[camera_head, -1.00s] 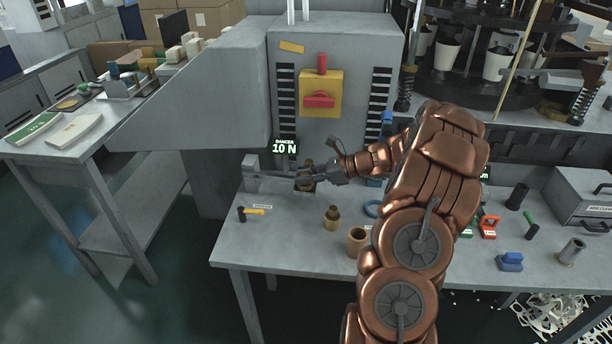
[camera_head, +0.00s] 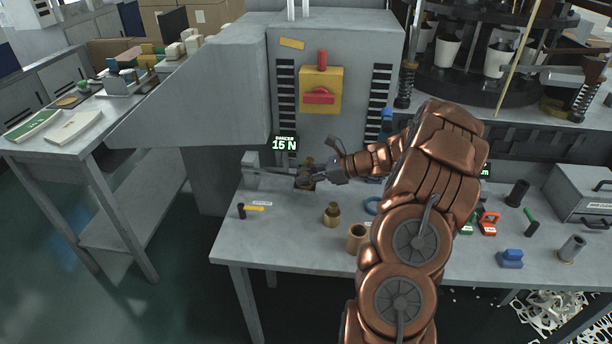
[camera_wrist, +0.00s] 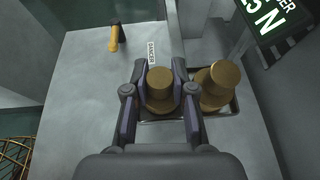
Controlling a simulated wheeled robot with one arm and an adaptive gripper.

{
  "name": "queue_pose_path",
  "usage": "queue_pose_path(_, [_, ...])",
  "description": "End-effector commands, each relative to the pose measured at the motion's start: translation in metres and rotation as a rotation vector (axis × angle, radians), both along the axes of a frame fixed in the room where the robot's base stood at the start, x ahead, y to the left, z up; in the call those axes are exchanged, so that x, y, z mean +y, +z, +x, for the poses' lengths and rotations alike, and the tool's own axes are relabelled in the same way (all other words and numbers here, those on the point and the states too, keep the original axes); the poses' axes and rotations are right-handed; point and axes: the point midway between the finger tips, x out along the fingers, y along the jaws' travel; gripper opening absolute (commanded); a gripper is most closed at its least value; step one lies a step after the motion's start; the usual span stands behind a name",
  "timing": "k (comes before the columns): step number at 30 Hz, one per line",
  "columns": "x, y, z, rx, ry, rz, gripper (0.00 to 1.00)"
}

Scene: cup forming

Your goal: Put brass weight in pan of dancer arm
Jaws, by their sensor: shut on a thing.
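My gripper (camera_wrist: 159,72) is shut on a brass weight (camera_wrist: 160,92), one finger on each side of its knob. The held weight is over or in the metal pan (camera_wrist: 234,108); whether it rests on the pan floor is hard to tell. A second stepped brass weight (camera_wrist: 218,84) is in the pan to its right. In the head view my gripper (camera_head: 316,176) is at the small pan of the dancer arm, by the grey machine, and partly hides the weights. The dancer display (camera_head: 284,144) reads about 15 N.
Another brass weight (camera_head: 332,216) and a hollow brass cylinder (camera_head: 357,238) stand on the bench near its front edge.

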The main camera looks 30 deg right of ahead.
Motion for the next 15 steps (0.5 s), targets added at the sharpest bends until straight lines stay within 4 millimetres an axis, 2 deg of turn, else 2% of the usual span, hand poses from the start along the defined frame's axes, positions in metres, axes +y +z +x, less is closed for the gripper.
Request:
queue_pose_path(8, [0.0,-0.0001,0.0,0.0,0.0,0.0,0.0])
queue_pose_path(9, [0.0,-0.0001,0.0,0.0,0.0,0.0,0.29])
queue_pose_path(15, [0.0,-0.0001,0.0,0.0,0.0,0.0,0.5])
